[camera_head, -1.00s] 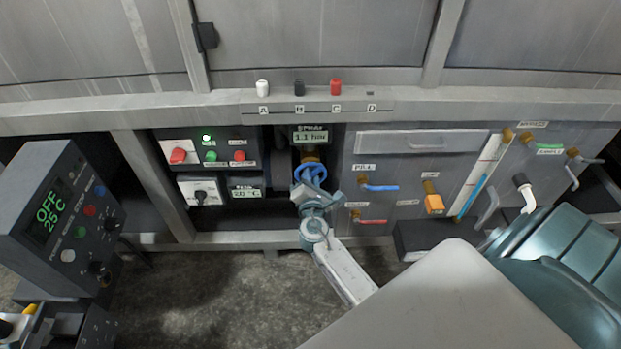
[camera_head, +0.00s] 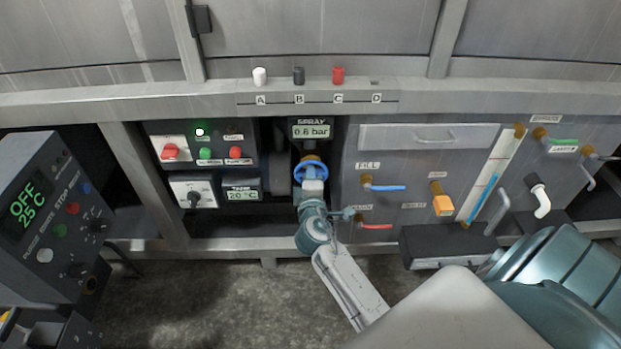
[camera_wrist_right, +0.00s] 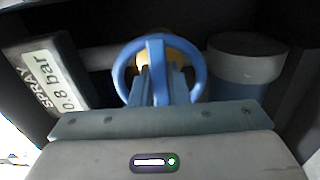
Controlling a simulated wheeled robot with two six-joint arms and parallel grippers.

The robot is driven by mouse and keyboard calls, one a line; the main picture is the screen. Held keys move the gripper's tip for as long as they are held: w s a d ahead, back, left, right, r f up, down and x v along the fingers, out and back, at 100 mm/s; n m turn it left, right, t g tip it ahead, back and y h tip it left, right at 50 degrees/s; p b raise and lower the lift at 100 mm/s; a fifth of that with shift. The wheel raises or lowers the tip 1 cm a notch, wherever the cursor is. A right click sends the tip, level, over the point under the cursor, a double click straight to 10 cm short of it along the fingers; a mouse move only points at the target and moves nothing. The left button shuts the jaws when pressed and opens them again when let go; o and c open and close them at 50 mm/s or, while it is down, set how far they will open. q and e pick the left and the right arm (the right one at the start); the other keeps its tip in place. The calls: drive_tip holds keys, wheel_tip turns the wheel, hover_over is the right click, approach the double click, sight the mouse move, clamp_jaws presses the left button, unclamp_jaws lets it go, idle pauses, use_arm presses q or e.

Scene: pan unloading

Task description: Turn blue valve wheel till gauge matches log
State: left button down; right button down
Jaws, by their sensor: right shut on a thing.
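The blue valve wheel (camera_head: 298,173) sits in the dark recess under the spray gauge (camera_head: 311,130). My right gripper (camera_head: 312,180) reaches up to it from below. In the right wrist view, my right gripper (camera_wrist_right: 155,85) is shut on the wheel (camera_wrist_right: 199,75), with its fingers at the upright blue bar across the middle. The spray gauge (camera_wrist_right: 62,80) reads 0.8 bar there; its last digit is less clear in the head view. No log shows in these frames, and my left gripper is out of view.
Left of the recess are a red switch (camera_head: 170,152), buttons and a timer display (camera_head: 242,194) reading 20 °C. A panel with a blue fill handle (camera_head: 385,187) and a red drain handle (camera_head: 376,226) stands on the right. A control box (camera_head: 35,220) stands at far left.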

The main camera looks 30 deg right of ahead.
drive_tip(key=shift+f+m+b, duration=0.1)
drive_tip(key=shift+m+b, duration=0.2)
drive_tip(key=shift+m, duration=0.2)
drive_tip(key=c, duration=1.4)
unclamp_jaws()
drive_tip(key=shift+s, duration=0.1)
drive_tip(key=v, duration=1)
drive_tip(key=shift+s+a+p, duration=0.2)
drive_tip(key=shift+s+p, duration=0.1)
drive_tip(key=shift+p, duration=0.05)
